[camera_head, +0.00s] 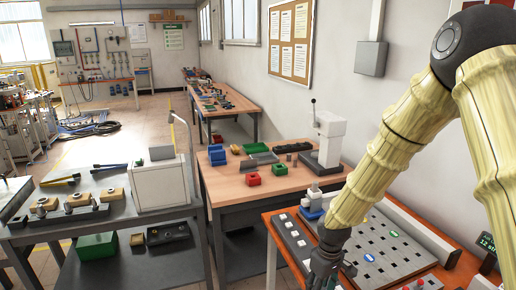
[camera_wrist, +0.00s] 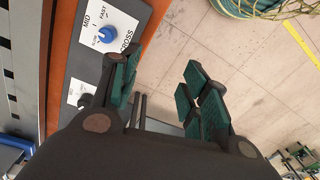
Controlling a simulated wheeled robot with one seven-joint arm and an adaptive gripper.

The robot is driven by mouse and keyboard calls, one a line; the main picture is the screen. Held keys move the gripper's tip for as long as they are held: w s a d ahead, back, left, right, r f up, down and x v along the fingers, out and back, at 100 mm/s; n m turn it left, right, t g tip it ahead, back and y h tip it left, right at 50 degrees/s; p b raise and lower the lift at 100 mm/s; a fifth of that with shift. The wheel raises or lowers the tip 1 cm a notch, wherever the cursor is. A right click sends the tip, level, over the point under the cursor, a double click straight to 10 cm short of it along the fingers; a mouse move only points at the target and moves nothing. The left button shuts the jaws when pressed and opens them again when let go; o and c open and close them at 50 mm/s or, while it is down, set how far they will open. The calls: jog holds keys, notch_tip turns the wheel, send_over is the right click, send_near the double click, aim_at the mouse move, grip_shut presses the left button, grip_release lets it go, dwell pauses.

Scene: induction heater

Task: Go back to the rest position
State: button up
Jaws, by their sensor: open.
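My gripper (camera_head: 325,262) hangs at the lower middle of the head view, at the left part of the orange-topped bench (camera_head: 272,217). My yellow-sleeved arm comes down to it from the upper right. In the wrist view my gripper (camera_wrist: 163,72) has its two green-padded fingers apart, with nothing between them. A blue knob (camera_wrist: 107,35) on a white label reading "MID", "FAST" and "CROSS" is left of the fingers. A dark knob (camera_wrist: 84,100) sits below it on the same grey panel (camera_wrist: 82,65). I cannot tell the exact gap between gripper and panel.
The bench bears a slotted grey plate (camera_head: 385,240). A white box (camera_head: 158,184) stands on the left table. Floor shows between the tables.

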jog(key=s+f+m+y+b, duration=0.15)
jog(key=s+f+m, duration=0.25)
jog(key=s+f, duration=1.3)
jog(key=s+d+f+m+h, duration=0.1)
jog(key=s+d+f, duration=0.1)
jog(key=s+f, duration=0.3)
jog(key=s+d+f+m+h+b, duration=0.1)
jog(key=s+d+f+m, duration=0.1)
jog(key=s, duration=1)
notch_tip(320, 180, down, 3)
jog(key=shift+s+d+r+b, duration=0.15)
jog(key=shift+s+d+b, duration=0.15)
jog(key=shift+s+d, duration=0.15)
jog(key=shift+c, duration=0.3)
